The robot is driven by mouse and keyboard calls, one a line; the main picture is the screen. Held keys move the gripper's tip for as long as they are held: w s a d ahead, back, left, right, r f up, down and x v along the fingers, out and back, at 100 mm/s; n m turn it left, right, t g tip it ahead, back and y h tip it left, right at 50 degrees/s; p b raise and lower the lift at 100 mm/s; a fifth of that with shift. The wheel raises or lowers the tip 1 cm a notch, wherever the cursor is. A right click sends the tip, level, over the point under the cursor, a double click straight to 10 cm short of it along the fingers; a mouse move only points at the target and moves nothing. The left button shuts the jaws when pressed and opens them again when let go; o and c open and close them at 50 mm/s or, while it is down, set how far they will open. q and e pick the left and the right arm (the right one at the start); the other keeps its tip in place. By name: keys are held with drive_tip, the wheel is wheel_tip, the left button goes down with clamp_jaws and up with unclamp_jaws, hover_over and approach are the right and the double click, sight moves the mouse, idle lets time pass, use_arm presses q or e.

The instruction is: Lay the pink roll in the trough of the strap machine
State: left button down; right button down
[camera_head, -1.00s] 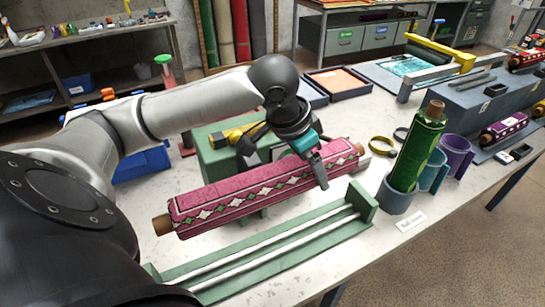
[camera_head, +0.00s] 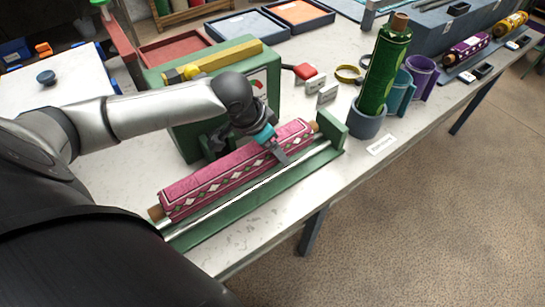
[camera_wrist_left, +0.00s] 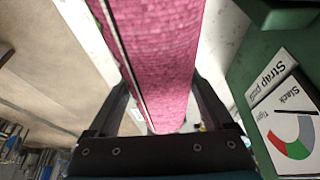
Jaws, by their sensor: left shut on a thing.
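The pink roll (camera_head: 205,187), patterned with white and green diamonds and with brown core ends, lies lengthwise along the green trough (camera_head: 232,207) of the strap machine (camera_head: 182,140). It covers the trough's back part; a pale rail shows in front of it. I cannot tell whether it rests on the rails or hangs just above. Its far end is close to the trough's green end plate (camera_head: 332,130). My left gripper (camera_head: 272,148) is shut around the roll right of its middle. In the left wrist view the roll (camera_wrist_left: 165,50) runs between both fingers. My right gripper is not in view.
A grey cup (camera_head: 366,122) holding a green roll (camera_head: 387,65) stands right of the trough, with teal and purple cups beside it. The machine's body with a yellow handle (camera_head: 215,60) stands behind the roll. The table's front edge is close to the trough.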

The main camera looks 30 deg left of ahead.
sight(255, 149)
use_arm(q)
wheel_tip(255, 149, down, 4)
drive_tip(key=shift+r+b, duration=0.1)
drive_tip(key=shift+b, duration=0.35)
unclamp_jaws()
drive_tip(key=p+v, duration=0.3)
drive_tip(key=v, duration=0.9)
